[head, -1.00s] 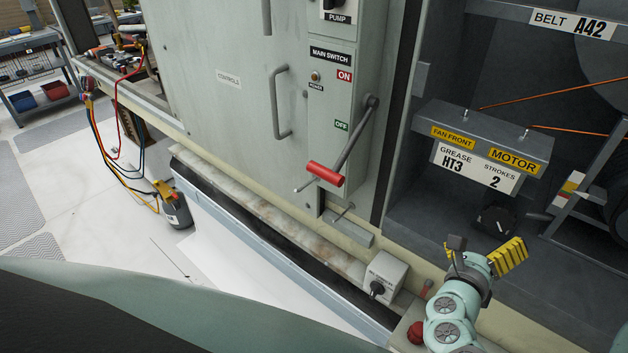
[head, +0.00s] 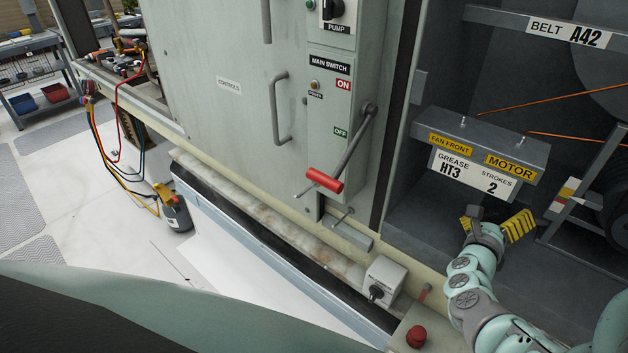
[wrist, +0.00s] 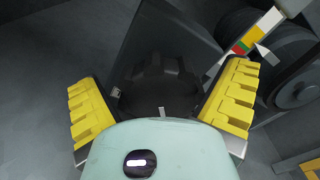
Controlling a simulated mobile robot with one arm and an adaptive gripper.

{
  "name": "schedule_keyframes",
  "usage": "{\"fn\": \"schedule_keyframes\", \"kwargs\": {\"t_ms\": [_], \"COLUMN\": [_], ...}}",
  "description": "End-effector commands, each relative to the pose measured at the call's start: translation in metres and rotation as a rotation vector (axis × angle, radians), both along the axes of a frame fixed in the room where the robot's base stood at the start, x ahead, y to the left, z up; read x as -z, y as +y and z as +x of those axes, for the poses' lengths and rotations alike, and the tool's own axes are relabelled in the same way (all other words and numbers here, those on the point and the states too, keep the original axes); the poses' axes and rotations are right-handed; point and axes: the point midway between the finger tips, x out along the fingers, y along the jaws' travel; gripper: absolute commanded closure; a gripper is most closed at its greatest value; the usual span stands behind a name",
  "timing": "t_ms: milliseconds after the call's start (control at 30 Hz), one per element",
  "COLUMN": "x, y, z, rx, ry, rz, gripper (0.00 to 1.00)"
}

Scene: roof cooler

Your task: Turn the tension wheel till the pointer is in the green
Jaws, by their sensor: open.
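The dark, lobed tension wheel (wrist: 158,88) stands in the middle of the wrist view, against a dark plate. My gripper (head: 497,221) is open, with its two yellow-padded fingers on the left and right of the wheel in the wrist view. I cannot tell whether they touch it. In the head view my gripper hides the wheel. A scale with red, yellow and green bands (wrist: 245,42) shows at the upper right of the wrist view, and on the sloping bracket in the head view (head: 564,194). The pointer is too small to read.
A grey box labelled grease and motor (head: 488,150) overhangs the bay above my gripper. A belt pulley (wrist: 292,72) is at the right. The main switch's red handle (head: 324,180) and a small grey switch box (head: 386,277) are left of my arm.

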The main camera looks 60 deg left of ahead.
Motion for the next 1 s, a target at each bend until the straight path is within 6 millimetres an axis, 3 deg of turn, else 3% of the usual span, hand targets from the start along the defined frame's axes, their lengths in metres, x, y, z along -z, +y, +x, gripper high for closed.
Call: {"fn": "schedule_keyframes", "kwargs": {"t_ms": [467,1000], "x": [0.0000,-0.0001], "y": [0.0040,0.0034], "z": [0.0056,0.0058], "rx": [-0.004,-0.002], "ry": [0.003,0.002], "rz": [0.001,0.001], "gripper": [0.03,0.57]}}
